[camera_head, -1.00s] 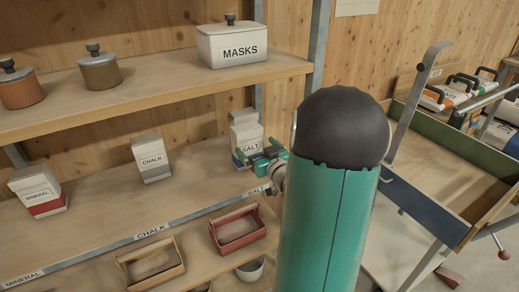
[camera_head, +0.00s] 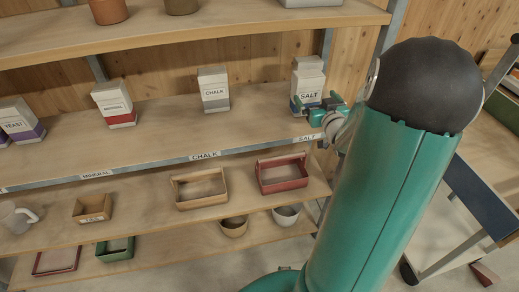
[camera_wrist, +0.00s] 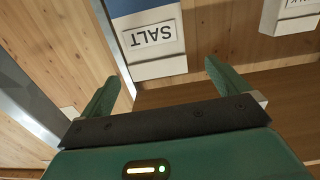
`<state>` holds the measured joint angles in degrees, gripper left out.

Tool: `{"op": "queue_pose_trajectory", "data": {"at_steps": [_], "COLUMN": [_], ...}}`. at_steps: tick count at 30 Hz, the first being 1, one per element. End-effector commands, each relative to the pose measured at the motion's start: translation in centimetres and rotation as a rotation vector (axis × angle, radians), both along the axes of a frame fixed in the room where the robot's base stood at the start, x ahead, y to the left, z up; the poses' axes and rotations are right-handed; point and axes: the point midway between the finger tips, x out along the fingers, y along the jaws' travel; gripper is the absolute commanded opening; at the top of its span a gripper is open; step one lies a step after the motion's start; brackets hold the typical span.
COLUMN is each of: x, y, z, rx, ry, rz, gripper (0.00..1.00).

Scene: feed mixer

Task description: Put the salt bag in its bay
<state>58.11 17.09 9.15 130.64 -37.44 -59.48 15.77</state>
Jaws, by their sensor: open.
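The salt bag (camera_head: 309,77) is a white, boxy bag with a blue band and a SALT label. It stands upright on the middle shelf, at the right end, behind the SALT edge label (camera_head: 307,138). My gripper (camera_head: 326,105) is at its lower right front and hides part of it. In the wrist view the bag (camera_wrist: 150,62) appears upside down, just beyond and between my open fingers (camera_wrist: 161,72). No grip on the bag shows; whether a finger touches it I cannot tell.
The chalk bag (camera_head: 213,90), mineral bag (camera_head: 114,104) and yeast bag (camera_head: 20,121) stand left along the shelf, with bare board between. A metal post (camera_head: 390,35) rises right of the salt bag. A red tray (camera_head: 283,187) sits on the shelf below.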

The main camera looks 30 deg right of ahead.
Motion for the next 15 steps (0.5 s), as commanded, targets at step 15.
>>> {"op": "queue_pose_trajectory", "data": {"at_steps": [15], "x": [-1.8], "y": [19.2], "z": [6.5], "rx": [0.017], "ry": [0.548], "rz": [-0.034], "gripper": [1.00]}}
